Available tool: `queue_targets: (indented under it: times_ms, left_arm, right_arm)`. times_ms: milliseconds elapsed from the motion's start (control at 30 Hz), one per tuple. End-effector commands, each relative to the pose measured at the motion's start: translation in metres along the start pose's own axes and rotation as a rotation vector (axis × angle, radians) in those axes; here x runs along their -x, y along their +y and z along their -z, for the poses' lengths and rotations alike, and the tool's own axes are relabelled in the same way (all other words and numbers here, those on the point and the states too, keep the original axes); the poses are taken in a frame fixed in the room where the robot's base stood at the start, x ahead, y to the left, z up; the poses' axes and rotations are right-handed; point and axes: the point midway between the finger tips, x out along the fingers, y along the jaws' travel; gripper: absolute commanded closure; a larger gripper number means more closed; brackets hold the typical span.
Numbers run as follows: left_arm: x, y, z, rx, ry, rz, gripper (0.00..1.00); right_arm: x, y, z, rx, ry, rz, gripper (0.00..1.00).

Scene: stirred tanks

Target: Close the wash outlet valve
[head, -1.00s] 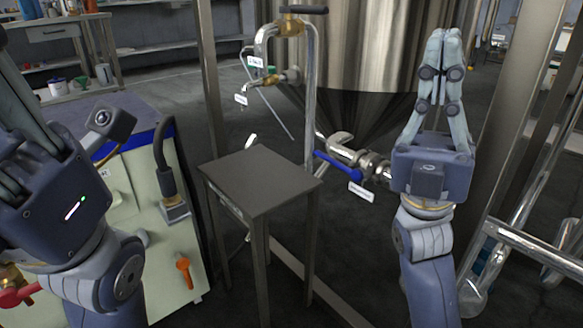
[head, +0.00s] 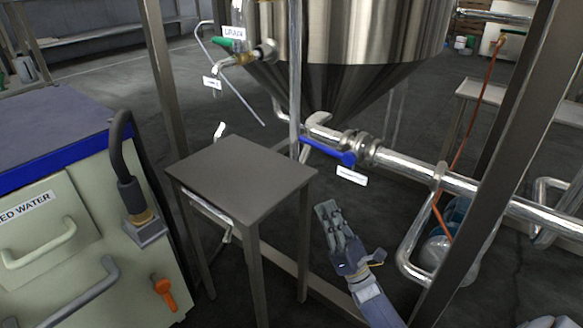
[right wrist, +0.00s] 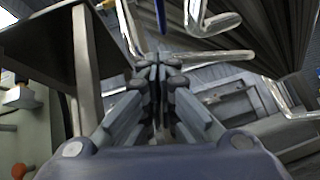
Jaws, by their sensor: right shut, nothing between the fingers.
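A valve with a blue lever handle (head: 325,150) sits on the steel pipe below the cone-bottomed tank (head: 350,85). A white label (head: 352,176) hangs by it; its text is too small to read. A green-handled valve (head: 225,42) is higher on the tank's left side, with labels near it. My right gripper (head: 327,208) is shut and empty, below the blue lever and right of the small table, apart from both. In the right wrist view its closed fingers (right wrist: 158,68) point toward the pipework, and the blue lever (right wrist: 160,14) shows at the top edge.
A small steel table (head: 240,178) stands left of my right gripper. A cabinet (head: 75,215) with a blue edge, black hose and orange handle (head: 165,293) is at left. Steel frame posts and pipes (head: 530,212) crowd the right side. Floor shows between table and pipes.

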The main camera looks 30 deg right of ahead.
Motion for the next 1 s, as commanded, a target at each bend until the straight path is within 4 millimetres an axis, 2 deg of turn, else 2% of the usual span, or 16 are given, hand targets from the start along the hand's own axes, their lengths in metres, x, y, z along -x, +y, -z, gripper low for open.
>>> queue_targets:
  times_ms: [67, 167, 367, 667, 1000]
  left_arm:
    - [0.002, 0.002, 0.005, -0.001, 0.01, -0.003, 0.79]
    - [0.002, 0.002, 0.006, -0.001, 0.013, -0.004, 0.79]
    - [0.012, 0.004, 0.009, -0.001, 0.011, -0.004, 0.79]
    - [0.038, 0.009, 0.018, -0.001, 0.011, -0.004, 0.79]
    - [0.052, 0.012, 0.023, -0.001, 0.012, -0.004, 0.79]
  right_arm:
    - [0.01, -0.008, 0.004, 0.049, 0.006, 0.01, 1.0]
    - [0.007, -0.01, 0.004, 0.07, 0.007, 0.012, 1.0]
    - [-0.023, -0.01, 0.005, 0.068, 0.004, 0.008, 1.0]
    - [-0.088, -0.011, 0.006, 0.067, 0.005, 0.008, 1.0]
    - [-0.114, -0.009, -0.02, 0.066, 0.009, 0.012, 1.0]
